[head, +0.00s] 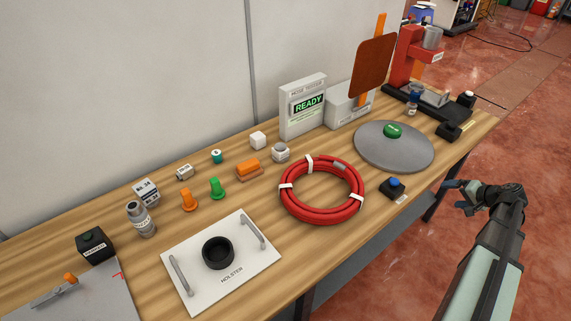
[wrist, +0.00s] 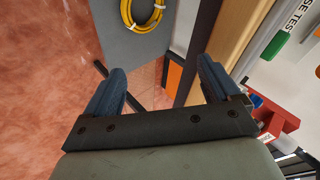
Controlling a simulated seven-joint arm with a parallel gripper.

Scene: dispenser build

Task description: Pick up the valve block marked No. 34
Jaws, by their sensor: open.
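The valve block marked No. 34 (head: 146,191) is a small grey-white block with a black-lettered label. It stands on the wooden table at the left in the head view, just behind a grey cylindrical canister (head: 140,219). My gripper (head: 461,196) is off the table's right front side, above the red floor, far from the block. In the wrist view my gripper (wrist: 160,92) shows two blue fingers spread apart with nothing between them. The block is not seen in the wrist view.
Near the block are a small labelled block (head: 184,172), an orange piece (head: 188,200), a green piece (head: 217,189) and a black button box (head: 95,246). The holster plate (head: 190,240) and red hose coil (head: 322,217) lie in front. A grey disc (head: 375,155) is at the right.

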